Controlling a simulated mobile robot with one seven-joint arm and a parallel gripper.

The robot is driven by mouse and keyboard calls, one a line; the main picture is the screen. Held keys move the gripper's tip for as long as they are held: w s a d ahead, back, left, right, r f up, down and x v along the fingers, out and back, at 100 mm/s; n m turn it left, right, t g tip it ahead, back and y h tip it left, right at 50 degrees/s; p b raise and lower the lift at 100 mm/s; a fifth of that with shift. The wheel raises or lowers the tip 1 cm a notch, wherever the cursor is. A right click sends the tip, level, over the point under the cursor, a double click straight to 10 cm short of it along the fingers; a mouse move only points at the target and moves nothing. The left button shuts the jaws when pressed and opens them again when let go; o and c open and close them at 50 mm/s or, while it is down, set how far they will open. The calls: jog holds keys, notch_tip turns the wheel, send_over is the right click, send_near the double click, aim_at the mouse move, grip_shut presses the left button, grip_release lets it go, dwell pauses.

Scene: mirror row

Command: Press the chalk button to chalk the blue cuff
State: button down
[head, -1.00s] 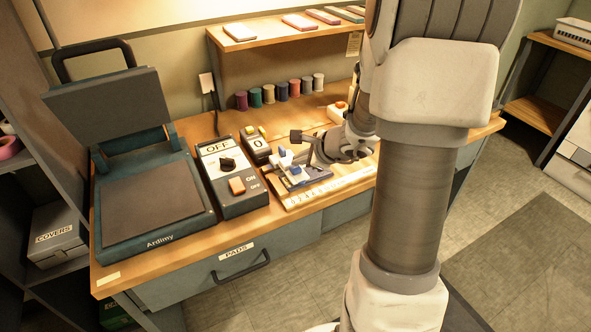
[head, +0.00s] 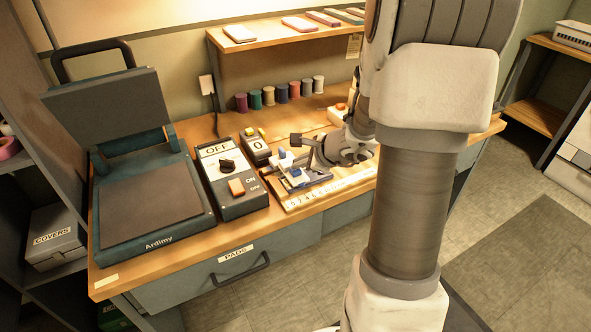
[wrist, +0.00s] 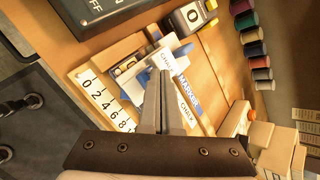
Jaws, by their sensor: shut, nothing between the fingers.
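A small jig with a white and blue carriage (head: 285,160) stands on the bench behind a numbered ruler strip (head: 330,187). In the wrist view the carriage has a white face marked CHALK (wrist: 166,61) beside a blue label reading MARKER (wrist: 189,91). A second CHALK label (wrist: 186,113) lies lower right. My gripper (wrist: 166,72) is shut and empty, its fingertips over the carriage at the upper CHALK marking; I cannot tell whether they touch it. In the head view my gripper (head: 297,140) is just above the jig. I cannot clearly make out the blue cuff.
A grey control box (head: 232,180) with an orange switch and an OFF sign stands left of the jig. A small counter (head: 255,147) showing 0 is behind it. A heat press (head: 150,205) stands open at the left. Thread spools (head: 281,92) line the wall.

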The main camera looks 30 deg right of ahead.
aim_at(299, 172)
jog(key=shift+f, duration=0.25)
jog(key=shift+r, duration=0.1)
dwell(0.5)
jog(key=shift+r+p, duration=0.4)
jog(key=shift+r, duration=0.4)
notch_tip(299, 172, up, 5)
jog(key=p, duration=0.4)
jog(key=shift+r, duration=0.1)
dwell(0.5)
